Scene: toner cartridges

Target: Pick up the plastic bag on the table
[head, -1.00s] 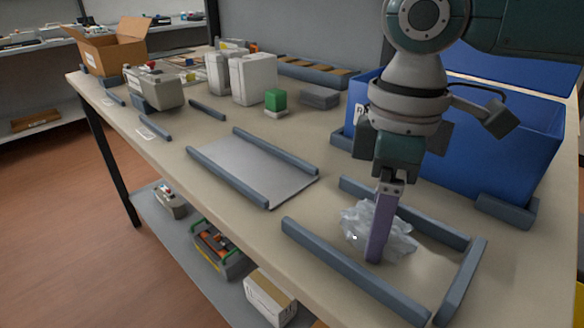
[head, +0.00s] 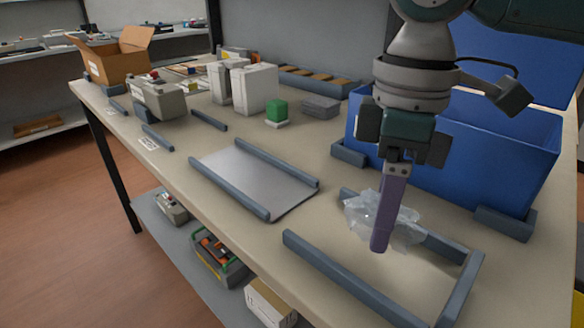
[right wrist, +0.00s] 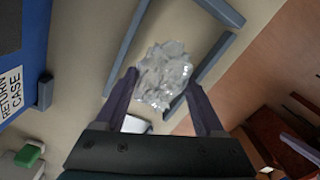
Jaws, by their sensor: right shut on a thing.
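The clear, crumpled plastic bag (head: 358,213) is in my right gripper (head: 380,246), above the area framed by grey-blue rails on the table. In the head view one purple finger stands in front of the bag and hides part of it. In the right wrist view the bag (right wrist: 164,74) shows between the two purple fingers of the right gripper (right wrist: 166,90). The right gripper is shut on the bag.
A blue bin (head: 490,150) stands right behind the gripper. A grey plate between rails (head: 240,180) lies to the left. A green block (head: 277,109), white containers (head: 253,88) and an open cardboard box (head: 115,58) stand farther back. The table's front edge is close to the rails.

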